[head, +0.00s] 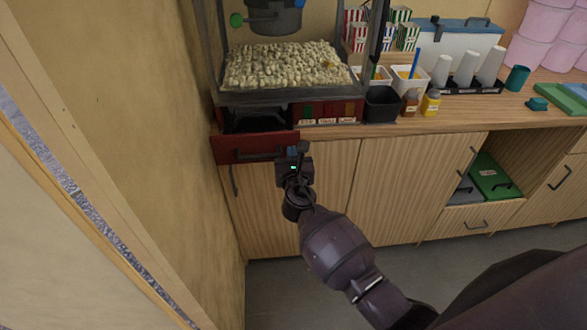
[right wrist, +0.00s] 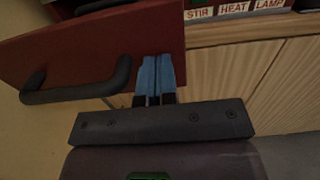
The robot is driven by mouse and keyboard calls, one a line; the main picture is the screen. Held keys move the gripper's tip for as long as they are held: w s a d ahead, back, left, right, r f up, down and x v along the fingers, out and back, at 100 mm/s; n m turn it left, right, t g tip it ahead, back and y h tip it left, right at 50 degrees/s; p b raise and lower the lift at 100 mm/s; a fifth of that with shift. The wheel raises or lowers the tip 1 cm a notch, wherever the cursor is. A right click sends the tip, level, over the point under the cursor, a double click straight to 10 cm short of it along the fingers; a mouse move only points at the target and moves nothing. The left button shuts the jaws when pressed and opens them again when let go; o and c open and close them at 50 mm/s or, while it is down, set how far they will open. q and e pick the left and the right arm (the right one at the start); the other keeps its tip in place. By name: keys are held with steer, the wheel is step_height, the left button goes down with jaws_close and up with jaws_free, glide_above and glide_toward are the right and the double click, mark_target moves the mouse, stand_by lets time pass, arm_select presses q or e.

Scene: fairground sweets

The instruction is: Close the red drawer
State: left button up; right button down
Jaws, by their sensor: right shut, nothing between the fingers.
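The red drawer (head: 252,148) sits under the popcorn machine at the left end of the counter. It stands pulled out, and its dark inside shows behind the front panel. A dark bar handle runs across its front, and the handle (right wrist: 80,88) also shows in the right wrist view. My right gripper (head: 292,152) is at the right end of the drawer front. Its blue fingertips (right wrist: 155,75) are shut and empty, close to the red panel (right wrist: 110,45) and right of the handle. I cannot tell whether they touch it. My left gripper is not in view.
The popcorn machine (head: 285,92) stands above the drawer, with labelled switches on its red base. A black bin (head: 381,104) and sauce bottles stand to its right. A wall (head: 150,120) is close on the left. Wooden cabinet doors (head: 400,185) lie below the counter.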

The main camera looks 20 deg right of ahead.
steer(key=b, duration=0.4)
glide_toward(287, 125)
steer(key=w+r, duration=0.1)
steer(key=w, duration=0.1)
steer(key=w+d+r, duration=0.1)
steer(key=w, duration=0.1)
steer(key=w+r, duration=0.1)
steer(key=w, duration=0.1)
steer(key=shift+d, duration=0.3)
steer(key=shift+w+d, duration=0.1)
steer(key=shift+w, duration=0.25)
steer(key=shift+w+d+r, duration=0.1)
steer(key=shift+r, duration=0.25)
